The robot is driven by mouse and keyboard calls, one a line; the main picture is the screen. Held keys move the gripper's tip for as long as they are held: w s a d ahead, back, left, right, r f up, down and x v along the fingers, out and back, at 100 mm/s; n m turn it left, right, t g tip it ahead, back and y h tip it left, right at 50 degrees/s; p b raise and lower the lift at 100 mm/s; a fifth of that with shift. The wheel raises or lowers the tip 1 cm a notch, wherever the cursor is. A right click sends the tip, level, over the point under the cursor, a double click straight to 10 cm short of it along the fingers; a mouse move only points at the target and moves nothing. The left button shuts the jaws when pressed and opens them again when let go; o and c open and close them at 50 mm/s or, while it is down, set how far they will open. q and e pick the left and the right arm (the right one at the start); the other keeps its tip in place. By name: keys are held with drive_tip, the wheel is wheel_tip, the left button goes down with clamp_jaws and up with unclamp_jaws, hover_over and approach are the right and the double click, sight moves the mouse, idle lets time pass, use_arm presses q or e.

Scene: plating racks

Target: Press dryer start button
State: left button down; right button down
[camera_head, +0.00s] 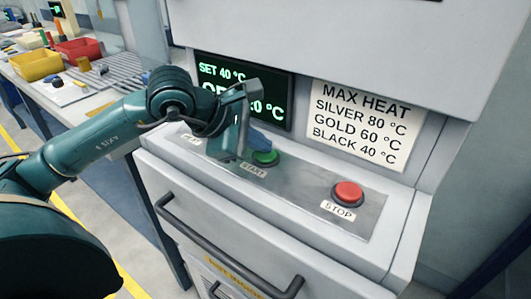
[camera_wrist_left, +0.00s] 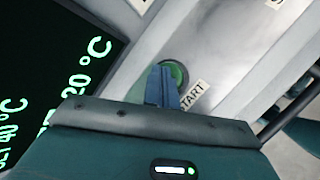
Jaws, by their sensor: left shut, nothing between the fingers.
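The green start button (camera_head: 266,158) sits on the dryer's sloped metal panel, with a START label (camera_head: 253,171) below it. My left gripper (camera_head: 260,141) is shut and empty, its blue fingertips right over the button in the head view. In the left wrist view the closed fingers (camera_wrist_left: 161,86) overlap the green button (camera_wrist_left: 176,74) and hide part of it. I cannot tell whether the tips touch it. My right gripper is not in view.
A red stop button (camera_head: 348,194) is on the panel's right side. The display (camera_head: 278,97) reads SET 40 °C, its lower line partly hidden by my arm. A heat sign (camera_head: 360,124) is beside it. A handle (camera_head: 225,250) juts out below. A table with bins (camera_head: 36,65) stands at left.

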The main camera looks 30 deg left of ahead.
sight(260, 155)
use_arm(q)
drive_tip(key=shift+f, duration=0.25)
idle(0.4)
drive_tip(key=shift+r+p, duration=0.3)
drive_tip(key=shift+r, duration=0.65)
wheel_tip(260, 155, up, 5)
drive_tip(key=p, duration=0.3)
idle(0.7)
